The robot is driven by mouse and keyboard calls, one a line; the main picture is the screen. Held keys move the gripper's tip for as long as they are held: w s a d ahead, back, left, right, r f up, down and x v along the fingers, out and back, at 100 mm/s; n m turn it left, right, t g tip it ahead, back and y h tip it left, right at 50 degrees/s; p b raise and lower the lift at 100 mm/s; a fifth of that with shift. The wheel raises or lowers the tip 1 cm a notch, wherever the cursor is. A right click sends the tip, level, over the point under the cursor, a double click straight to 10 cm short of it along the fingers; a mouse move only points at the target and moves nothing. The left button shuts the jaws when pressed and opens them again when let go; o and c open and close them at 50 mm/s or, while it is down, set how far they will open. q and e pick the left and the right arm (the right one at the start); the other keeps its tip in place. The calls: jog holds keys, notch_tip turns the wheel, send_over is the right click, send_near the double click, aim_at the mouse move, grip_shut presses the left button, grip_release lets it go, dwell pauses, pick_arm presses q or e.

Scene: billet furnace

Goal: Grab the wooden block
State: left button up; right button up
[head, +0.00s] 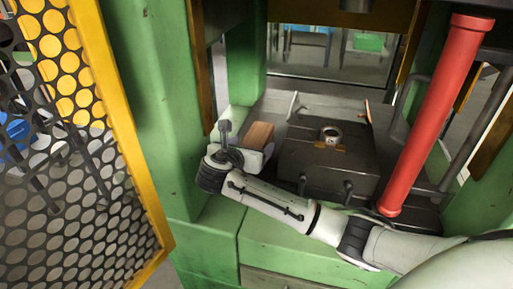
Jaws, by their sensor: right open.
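The wooden block (260,134) is a brown, upright-looking piece on the dark press bed, left of the metal die block. My right gripper (245,142) is open at the block's near left side, with its arm coming in from the lower right. One dark finger part shows left of the block and a pale part shows in front of its lower end. The block's lower near part is hidden by the gripper, and I cannot tell whether they touch. My left gripper is not in view.
A dark die block (330,165) with a metal ring (331,134) sits right of the wooden block. A red cylinder (437,115) slants down at the right. Green press columns (160,95) and a yellow-framed mesh guard (75,150) close off the left.

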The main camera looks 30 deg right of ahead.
aim_at(256, 137)
jog(key=x, duration=0.2)
jog(key=shift+w+d+f+b, duration=0.15)
jog(key=shift+w+d+b, duration=0.05)
jog(key=shift+b, duration=0.15)
jog(key=b+x, duration=0.1)
jog(key=x, duration=0.2)
jog(key=shift+w+d+b, duration=0.2)
jog(key=shift+w+b, duration=0.05)
jog(key=shift+b, duration=0.15)
jog(key=shift+w+d, duration=0.35)
jog(key=shift+d, duration=0.05)
jog(key=c, duration=1.4)
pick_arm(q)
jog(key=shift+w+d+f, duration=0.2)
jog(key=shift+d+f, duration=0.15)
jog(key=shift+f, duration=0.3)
pick_arm(e)
jog(key=shift+c, duration=0.2)
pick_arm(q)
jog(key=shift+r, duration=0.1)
